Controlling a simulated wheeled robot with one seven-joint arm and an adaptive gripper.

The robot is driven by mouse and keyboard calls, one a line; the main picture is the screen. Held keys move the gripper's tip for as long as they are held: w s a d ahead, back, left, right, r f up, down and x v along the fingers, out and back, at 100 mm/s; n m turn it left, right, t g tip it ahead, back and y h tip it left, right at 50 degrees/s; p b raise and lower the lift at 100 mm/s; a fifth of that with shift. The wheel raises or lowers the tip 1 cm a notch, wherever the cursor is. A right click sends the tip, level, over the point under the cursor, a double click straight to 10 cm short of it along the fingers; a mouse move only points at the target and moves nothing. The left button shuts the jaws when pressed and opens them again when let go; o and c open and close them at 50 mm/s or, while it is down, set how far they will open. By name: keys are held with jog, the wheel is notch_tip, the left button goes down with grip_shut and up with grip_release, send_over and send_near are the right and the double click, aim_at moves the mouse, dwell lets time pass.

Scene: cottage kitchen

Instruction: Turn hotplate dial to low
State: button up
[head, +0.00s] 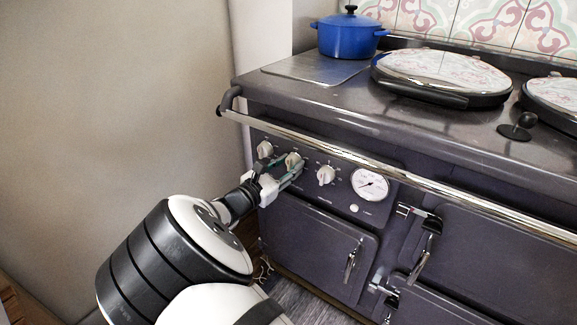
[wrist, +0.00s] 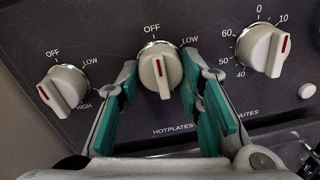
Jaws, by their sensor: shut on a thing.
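The hotplate dial (wrist: 160,72) is the middle, pale grey knob in the wrist view, above the HOTPLATES label. Its red mark points up, close to OFF; LOW is printed up and to the right. My gripper (wrist: 160,90) is shut on this dial, with one green-padded finger on each side. In the head view the dial (head: 292,158) sits second from the left on the stove's panel, partly covered by my gripper (head: 291,168).
A left dial (wrist: 64,88) with OFF, LOW and HIGH and a right minutes dial (wrist: 264,50) flank it closely. A chrome rail (head: 400,175) runs above the panel. A round gauge (head: 370,184) lies right. A blue pot (head: 348,38) stands on the stove.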

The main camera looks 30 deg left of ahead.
jog(key=shift+m, duration=0.3)
jog(key=m+b, duration=0.1)
jog(key=m, duration=0.4)
jog(key=shift+a+b, duration=0.1)
jog(key=shift+b, duration=0.2)
jog(key=m+b, duration=0.3)
jog(key=m, duration=0.2)
jog(key=shift+s+m+y, duration=0.1)
jog(key=shift+m+y, duration=0.3)
jog(key=shift+b, duration=0.35)
jog(key=o, duration=1.2)
jog(key=shift+r, duration=0.1)
jog(key=shift+c, duration=0.2)
jog(key=s, duration=0.7)
jog(key=shift+s+a+r, duration=0.2)
jog(key=shift+a, duration=0.2)
